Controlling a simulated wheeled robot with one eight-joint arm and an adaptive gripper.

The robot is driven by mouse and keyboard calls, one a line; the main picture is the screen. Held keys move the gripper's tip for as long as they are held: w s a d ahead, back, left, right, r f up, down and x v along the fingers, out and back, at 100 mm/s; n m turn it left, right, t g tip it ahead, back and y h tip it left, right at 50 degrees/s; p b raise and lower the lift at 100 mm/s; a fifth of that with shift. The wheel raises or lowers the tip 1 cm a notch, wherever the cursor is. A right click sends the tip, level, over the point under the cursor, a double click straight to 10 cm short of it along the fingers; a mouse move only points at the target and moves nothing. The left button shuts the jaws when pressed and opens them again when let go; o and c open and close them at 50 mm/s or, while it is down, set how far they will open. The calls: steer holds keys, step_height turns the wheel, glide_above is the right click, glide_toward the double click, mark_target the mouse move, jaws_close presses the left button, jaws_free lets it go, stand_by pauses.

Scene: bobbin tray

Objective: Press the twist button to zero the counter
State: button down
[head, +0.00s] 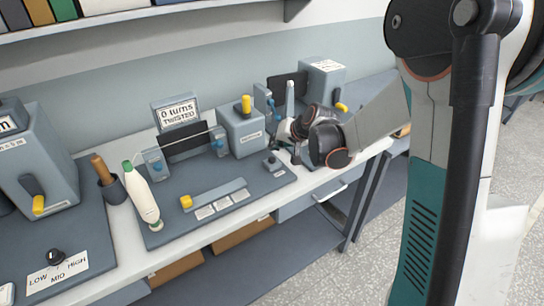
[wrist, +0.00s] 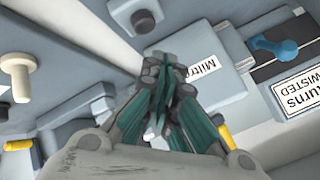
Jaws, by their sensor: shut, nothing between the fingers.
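The counter sign (head: 178,113) stands at the back of the middle station and appears to read "0 turns TWISTED"; its edge also shows in the wrist view (wrist: 301,92). A dark round button (head: 271,159) sits on a small grey block at the right end of that station's mat. It seems to be the twist button, and it shows in the wrist view (wrist: 143,21) beyond my fingertips. My gripper (wrist: 163,62) is shut and empty, above the grey labelled box's edge and apart from the button. In the head view my wrist partly hides the fingers.
The grey box with a yellow handle (head: 242,133) stands beside my gripper. A yellow-ended slide (head: 214,194) lies in front. Another station (head: 322,80) stands behind my wrist.

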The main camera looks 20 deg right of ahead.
mark_target(274, 158)
steer(key=shift+r+p, duration=0.95)
steer(key=shift+r, duration=0.8)
steer(key=s+a+r+n+h, duration=0.1)
steer(key=s+r, duration=0.5)
steer(key=s, duration=0.2)
steer(key=s+r+n+g+h+b, duration=0.1)
steer(key=s+r+n+h, duration=0.1)
steer(key=s, duration=2.4)
steer(key=shift+n+h, duration=0.4)
steer(key=shift+n, duration=0.2)
